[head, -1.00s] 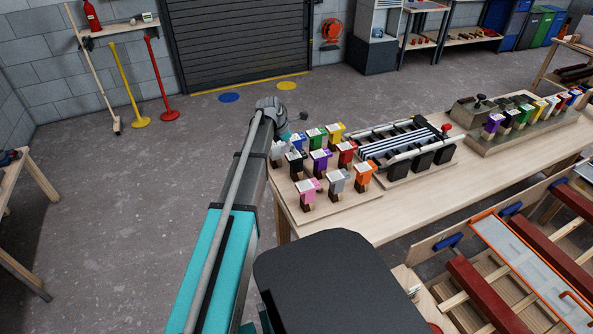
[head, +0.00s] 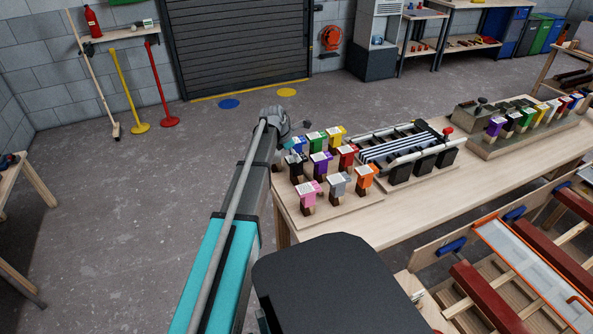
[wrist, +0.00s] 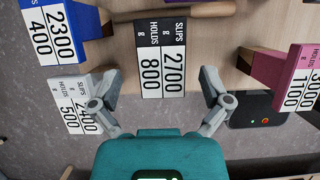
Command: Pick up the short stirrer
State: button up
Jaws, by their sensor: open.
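I cannot make out a short stirrer in either view. My gripper (head: 275,118) is at the end of the arm, by the left end of the workbench. In the wrist view my gripper (wrist: 159,75) is open, one finger on each side of a black-topped block (wrist: 160,50), with nothing held. That block's label reads slips 2700, holds 800. A blue-topped block (wrist: 50,30) and a pale grey one (wrist: 68,98) are to the left, and a pink one (wrist: 283,72) is to the right. I cannot tell the height of the fingers over the black block.
Several coloured blocks stand on a board on the workbench (head: 420,208), among them pink (head: 309,189) and orange (head: 366,174). A striped rack (head: 405,148) is beside them. A second row of coloured blocks (head: 515,120) is farther right. The floor left of my arm is open.

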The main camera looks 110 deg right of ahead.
jog(key=shift+b+x, duration=2.15)
jog(key=shift+x, duration=0.3)
jog(key=shift+c, duration=0.2)
jog(key=shift+a, duration=0.1)
jog(key=c, duration=1.2)
jog(key=shift+c, duration=0.2)
jog(key=shift+r, duration=0.1)
notch_tip(320, 180, up, 10)
jog(key=p, duration=1)
